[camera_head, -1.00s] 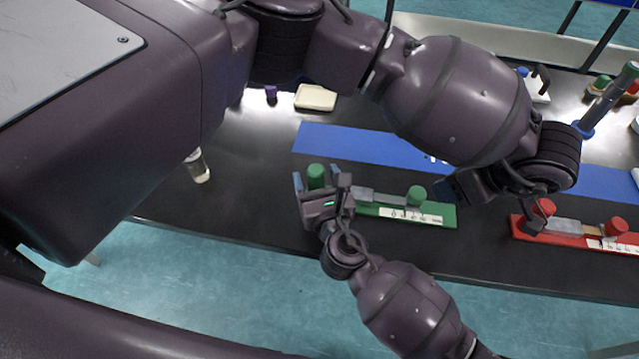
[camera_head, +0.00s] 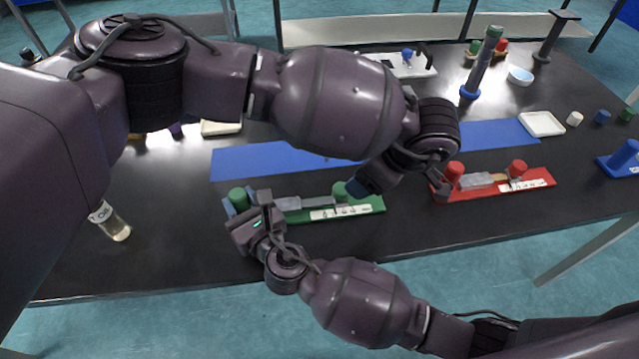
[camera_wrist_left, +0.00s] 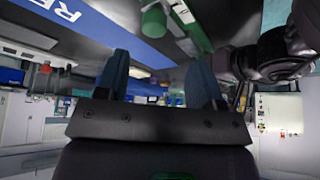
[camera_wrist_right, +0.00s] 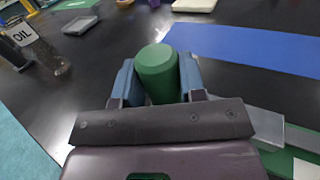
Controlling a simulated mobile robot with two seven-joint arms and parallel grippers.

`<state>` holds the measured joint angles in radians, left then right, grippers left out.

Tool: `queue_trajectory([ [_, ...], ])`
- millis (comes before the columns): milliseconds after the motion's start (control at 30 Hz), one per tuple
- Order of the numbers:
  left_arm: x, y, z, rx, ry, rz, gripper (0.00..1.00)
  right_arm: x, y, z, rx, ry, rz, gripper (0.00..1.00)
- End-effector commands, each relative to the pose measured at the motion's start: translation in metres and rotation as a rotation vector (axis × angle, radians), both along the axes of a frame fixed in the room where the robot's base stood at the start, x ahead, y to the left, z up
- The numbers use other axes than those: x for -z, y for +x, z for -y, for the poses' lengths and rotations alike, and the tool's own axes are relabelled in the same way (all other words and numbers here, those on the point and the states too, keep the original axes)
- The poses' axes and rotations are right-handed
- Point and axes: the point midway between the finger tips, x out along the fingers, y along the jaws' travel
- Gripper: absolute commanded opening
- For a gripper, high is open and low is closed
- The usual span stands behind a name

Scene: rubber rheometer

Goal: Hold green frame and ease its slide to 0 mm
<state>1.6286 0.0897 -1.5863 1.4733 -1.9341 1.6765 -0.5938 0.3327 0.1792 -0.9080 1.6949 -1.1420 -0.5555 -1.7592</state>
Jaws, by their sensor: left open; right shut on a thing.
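The green frame (camera_head: 300,211) lies on the black table, with a fixed green post (camera_head: 238,196) at its left end and a grey slide bar ending in a green knob (camera_head: 341,190). A white scale strip runs beside the bar; its marks are too small to read. My right gripper (camera_head: 242,204) is shut around the fixed post, which also shows between its fingers in the right wrist view (camera_wrist_right: 157,70). My left gripper (camera_head: 362,187) is open and empty, just right of the slide knob. In the left wrist view the knob (camera_wrist_left: 153,21) lies beyond the open fingers.
A red frame (camera_head: 510,186) lies to the right, close to my left wrist. A blue mat (camera_head: 270,158) lies behind the green frame. An oil bottle (camera_head: 112,222) stands at the left. Clear table lies between bottle and green frame.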

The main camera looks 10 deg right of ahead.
Motion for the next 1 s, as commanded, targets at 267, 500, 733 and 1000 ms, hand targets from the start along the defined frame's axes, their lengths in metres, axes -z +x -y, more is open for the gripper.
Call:
queue_trajectory([
  [267, 0.018, 0.015, -0.03, -0.198, -0.152, -0.206, 0.62, 0.0, 0.0, 0.0, 0.0, 0.0, 0.0, 0.06],
  [500, 0.006, 0.046, -0.059, -0.286, -0.378, -0.447, 0.62, 0.0, 0.0, 0.0, 0.0, 0.0, 0.0, 0.06],
  [733, -0.031, 0.077, -0.074, -0.164, -0.602, -0.576, 0.62, 0.0, 0.0, 0.0, 0.0, 0.0, 0.0, 0.06],
  [1000, -0.036, 0.076, -0.068, -0.006, -0.638, -0.605, 0.62, 0.0, 0.0, 0.0, 0.0, 0.0, 0.0, 0.06],
])
